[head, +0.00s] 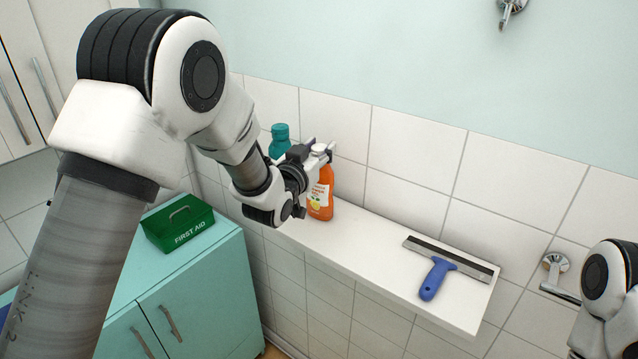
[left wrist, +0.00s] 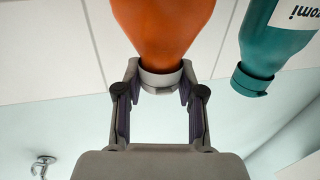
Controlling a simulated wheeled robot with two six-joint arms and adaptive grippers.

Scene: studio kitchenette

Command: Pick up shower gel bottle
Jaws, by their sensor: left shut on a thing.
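The orange shower gel bottle (head: 324,196) is upright at the white ledge, with a pale label and a white cap. In the left wrist view the orange bottle (left wrist: 163,30) shows upside down, its white cap (left wrist: 160,82) between the fingers. My left gripper (head: 318,150) is shut on the bottle at the cap. The bottle's base is at or very near the ledge; I cannot tell if there is a gap. Part of my right arm shows at the right edge, but its gripper is out of view.
A teal bottle (head: 280,139) stands close by; it also shows in the left wrist view (left wrist: 272,45). A blue-handled squeegee (head: 437,275) lies on the white ledge (head: 375,240). A green first aid box (head: 178,223) sits on the teal cabinet (head: 205,290). Tiled wall backs the ledge.

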